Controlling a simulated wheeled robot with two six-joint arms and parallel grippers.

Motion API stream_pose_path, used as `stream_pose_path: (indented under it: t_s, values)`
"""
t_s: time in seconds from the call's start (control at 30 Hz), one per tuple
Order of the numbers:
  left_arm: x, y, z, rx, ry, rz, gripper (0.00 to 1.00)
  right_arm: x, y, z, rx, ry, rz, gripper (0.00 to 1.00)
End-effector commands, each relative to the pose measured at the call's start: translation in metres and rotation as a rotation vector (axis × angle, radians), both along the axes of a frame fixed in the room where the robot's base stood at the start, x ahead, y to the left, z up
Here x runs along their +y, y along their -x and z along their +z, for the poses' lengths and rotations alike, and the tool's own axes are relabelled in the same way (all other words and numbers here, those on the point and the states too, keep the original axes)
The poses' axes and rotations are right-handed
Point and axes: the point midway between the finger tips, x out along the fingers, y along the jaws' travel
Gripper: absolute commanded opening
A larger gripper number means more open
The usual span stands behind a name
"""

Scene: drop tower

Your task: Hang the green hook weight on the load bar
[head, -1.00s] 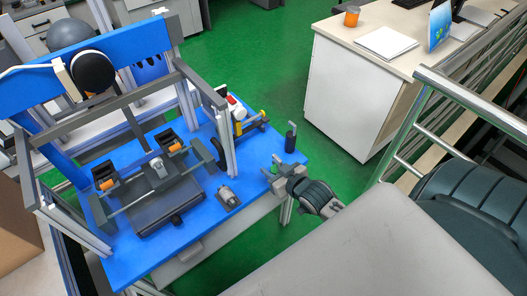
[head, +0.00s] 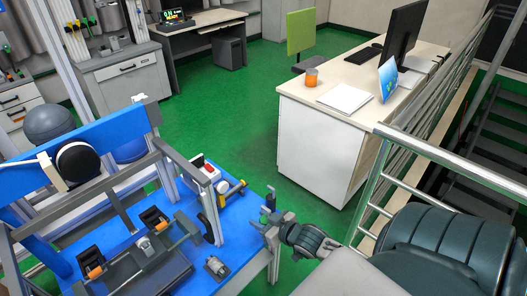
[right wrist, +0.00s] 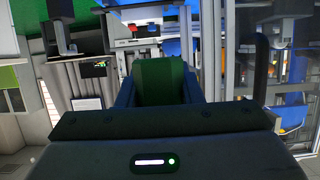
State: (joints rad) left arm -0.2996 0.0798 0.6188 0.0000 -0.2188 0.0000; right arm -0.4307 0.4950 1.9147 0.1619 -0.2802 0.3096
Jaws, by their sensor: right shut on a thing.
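My right gripper (head: 264,216) is at the right corner of the blue bench (head: 236,250). In the right wrist view it is shut on the green hook weight (right wrist: 160,80), a dark green block between the two fingers. The weight cannot be made out clearly in the head view. The drop tower's grey frame (head: 180,160) stands on the bench. I cannot tell for certain which bar is the load bar. My left gripper is not in view.
A small dark upright piece (head: 270,197) shows just beyond the right gripper. A grey cylinder (head: 216,267) lies on the bench. A metal railing (head: 420,150) and a white desk (head: 318,145) stand to the right. Green floor lies between bench and desk.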

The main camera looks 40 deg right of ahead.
Motion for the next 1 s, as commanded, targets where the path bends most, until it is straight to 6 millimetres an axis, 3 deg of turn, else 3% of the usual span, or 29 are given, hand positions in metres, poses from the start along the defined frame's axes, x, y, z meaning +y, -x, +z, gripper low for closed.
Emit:
stream_pose_path:
  t_s: [0.1,1.0]
  values:
    - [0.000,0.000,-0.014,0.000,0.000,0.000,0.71,0.001,-0.010,-0.003,-0.005,0.000,0.002,0.00]
    - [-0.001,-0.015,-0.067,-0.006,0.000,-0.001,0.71,0.007,-0.079,-0.001,-0.005,-0.001,0.001,0.00]
